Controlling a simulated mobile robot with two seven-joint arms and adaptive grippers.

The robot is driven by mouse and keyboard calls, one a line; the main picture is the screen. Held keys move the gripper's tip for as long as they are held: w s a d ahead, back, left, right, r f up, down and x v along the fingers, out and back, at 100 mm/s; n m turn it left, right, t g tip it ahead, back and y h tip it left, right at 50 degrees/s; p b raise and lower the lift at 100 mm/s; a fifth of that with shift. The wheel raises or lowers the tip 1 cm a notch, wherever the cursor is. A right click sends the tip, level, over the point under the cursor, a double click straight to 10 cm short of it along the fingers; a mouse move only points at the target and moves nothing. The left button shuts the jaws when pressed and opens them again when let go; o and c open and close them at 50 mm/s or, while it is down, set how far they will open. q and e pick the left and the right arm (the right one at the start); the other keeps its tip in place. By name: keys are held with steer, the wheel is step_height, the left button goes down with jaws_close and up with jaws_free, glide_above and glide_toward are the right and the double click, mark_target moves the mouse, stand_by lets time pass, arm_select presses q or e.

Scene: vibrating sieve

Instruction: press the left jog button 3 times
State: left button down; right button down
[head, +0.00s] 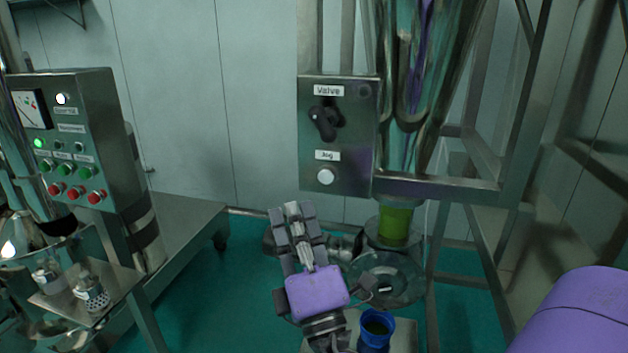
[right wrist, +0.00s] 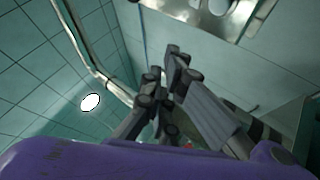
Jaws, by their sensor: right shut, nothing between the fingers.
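The jog button (head: 325,177) is a white round button under a "Jog" label on a steel panel (head: 350,130). My right gripper (head: 293,212) is shut and empty, with its fingers pointing up the picture. In the head view its fingertips appear below and left of the button, with a visible gap between them. In the right wrist view the closed fingers (right wrist: 163,70) point towards the top, where a steel plate (right wrist: 225,22) with bright round spots is partly cut off. I cannot tell whether one spot is the button. My left gripper is not in view.
A black valve knob (head: 324,122) sits above the button. A steel hopper frame stands behind and to the right. A blue cup (head: 376,328) and a clear round dish (head: 388,278) are low near my right wrist. A control box (head: 85,140) with green and red buttons stands left.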

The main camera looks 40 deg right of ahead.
mark_target(326, 177)
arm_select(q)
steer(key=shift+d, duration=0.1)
arm_select(e)
steer(key=w+d, duration=0.5)
steer(key=d, duration=0.2)
steer(key=shift+w, duration=0.4)
steer(key=shift+f, duration=0.1)
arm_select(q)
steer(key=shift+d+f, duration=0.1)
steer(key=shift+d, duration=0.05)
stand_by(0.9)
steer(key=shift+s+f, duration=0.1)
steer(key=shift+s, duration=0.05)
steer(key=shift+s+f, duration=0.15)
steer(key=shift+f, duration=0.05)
arm_select(e)
steer(key=shift+w+d, duration=0.25)
steer(key=shift+d, duration=0.1)
